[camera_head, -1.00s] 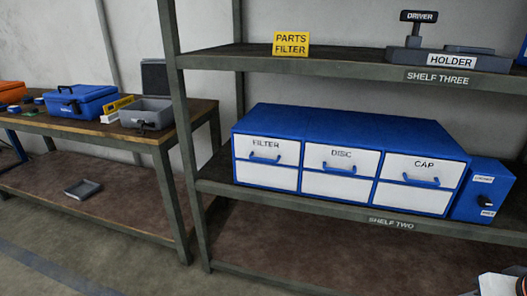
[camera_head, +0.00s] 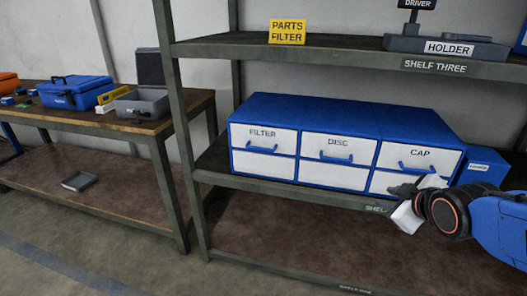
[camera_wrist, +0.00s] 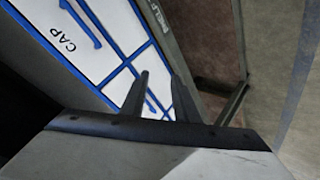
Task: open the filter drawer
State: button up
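The filter drawer (camera_head: 263,141) is the left upper white front of the blue cabinet on shelf two, labelled FILTER, with a blue handle (camera_head: 262,150). It looks closed, flush with the disc drawer (camera_head: 338,150) beside it. My gripper (camera_head: 398,190) is in front of the cap drawer (camera_head: 419,159), at the cabinet's right end, well to the right of the filter handle. In the wrist view its two dark fingers (camera_wrist: 158,98) stand apart with nothing between them. The CAP label and its handle (camera_wrist: 82,22) show at the wrist view's upper left.
A blue box (camera_head: 484,168) stands right of the cabinet, partly hidden by my arm. A shelf post (camera_head: 184,130) stands left of the cabinet. Floor in front is clear.

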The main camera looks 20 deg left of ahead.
jog(key=w+a+n+t+y, duration=0.1)
jog(key=w+a+n+y, duration=0.15)
jog(key=a, duration=0.35)
jog(key=w+a+n+y, duration=0.1)
jog(key=w+a+n, duration=0.1)
jog(key=a+n, duration=0.3)
jog(key=n+y, duration=0.6)
send_near(263, 150)
jog(key=x, duration=0.9)
jog(key=shift+a, duration=0.3)
grip_shut()
